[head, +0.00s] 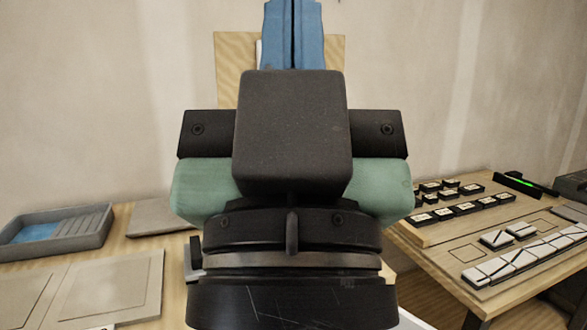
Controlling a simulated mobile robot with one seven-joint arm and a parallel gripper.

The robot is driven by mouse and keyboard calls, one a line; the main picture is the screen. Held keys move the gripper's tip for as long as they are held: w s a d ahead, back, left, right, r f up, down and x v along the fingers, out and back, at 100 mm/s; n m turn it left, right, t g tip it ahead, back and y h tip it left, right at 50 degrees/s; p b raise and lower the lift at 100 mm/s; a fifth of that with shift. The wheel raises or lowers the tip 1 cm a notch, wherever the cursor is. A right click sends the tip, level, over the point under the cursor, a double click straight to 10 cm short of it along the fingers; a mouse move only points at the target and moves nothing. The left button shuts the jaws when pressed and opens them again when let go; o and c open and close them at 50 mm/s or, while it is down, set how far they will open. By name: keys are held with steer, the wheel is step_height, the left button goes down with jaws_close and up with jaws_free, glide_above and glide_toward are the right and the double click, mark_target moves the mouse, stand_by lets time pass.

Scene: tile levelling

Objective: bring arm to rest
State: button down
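My gripper (293,20) stands upright in the middle of the head view, seen from behind, with its two blue fingers pointing up. The fingers are side by side with only a thin dark line between them, so it looks shut. I see nothing held between them, though the tips run to the top edge of the picture. The black and green wrist hides much of the middle of the scene.
A wooden table at left bears a grey tray (58,232) with a blue part and flat grey panels (112,288). A wooden bench at right holds several dark blocks with pale tops (467,208) and a row of white tiles (505,267). A wood-grain board (233,70) is behind my gripper.

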step_height(320, 180, up, 16)
steer(key=p, duration=1.4)
steer(key=shift+r, duration=0.25)
steer(key=shift+w, duration=0.1)
